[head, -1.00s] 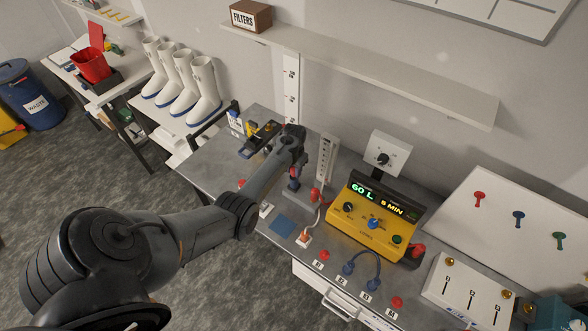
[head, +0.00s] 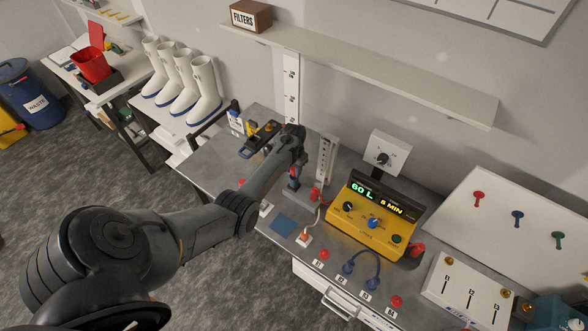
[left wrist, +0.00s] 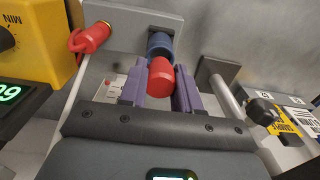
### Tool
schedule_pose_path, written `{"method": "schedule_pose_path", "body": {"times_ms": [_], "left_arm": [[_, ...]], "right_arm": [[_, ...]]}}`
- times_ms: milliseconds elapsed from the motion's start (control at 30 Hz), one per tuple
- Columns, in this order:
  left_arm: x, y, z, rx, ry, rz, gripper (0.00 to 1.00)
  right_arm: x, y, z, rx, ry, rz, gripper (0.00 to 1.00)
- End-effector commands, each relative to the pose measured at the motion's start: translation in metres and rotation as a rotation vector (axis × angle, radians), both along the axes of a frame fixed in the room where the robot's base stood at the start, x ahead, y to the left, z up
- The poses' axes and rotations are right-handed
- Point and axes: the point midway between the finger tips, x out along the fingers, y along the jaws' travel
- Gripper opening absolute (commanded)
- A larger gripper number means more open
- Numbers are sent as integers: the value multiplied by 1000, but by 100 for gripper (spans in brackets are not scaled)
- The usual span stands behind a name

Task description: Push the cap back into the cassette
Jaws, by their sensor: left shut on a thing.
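My left gripper (left wrist: 160,92) has purple fingers shut on the red cap (left wrist: 160,80). The cap is in line with a blue cylinder (left wrist: 159,44), which looks like the cassette, just beyond it at a grey bracket. I cannot tell how far the cap is seated in it. In the head view my left gripper (head: 295,172) is low over the bench, to the left of the yellow pump, and my arm hides part of the place. My right gripper is not in view.
The yellow pump (head: 372,222) with a lit display stands to the right of the gripper. A red fitting (left wrist: 90,38) sits beside the cassette. A clear upright scale (head: 327,158) stands close behind. A blue square mat (head: 283,225) lies in front.

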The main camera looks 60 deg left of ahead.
Motion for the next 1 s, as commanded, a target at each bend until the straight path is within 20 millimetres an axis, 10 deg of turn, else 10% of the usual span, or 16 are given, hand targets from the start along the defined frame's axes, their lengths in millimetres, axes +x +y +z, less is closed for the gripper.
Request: {"method": "schedule_pose_path", "body": {"times_ms": [1000], "left_arm": [[0,0,-20,0,0,0,0]], "right_arm": [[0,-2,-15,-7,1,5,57]]}}
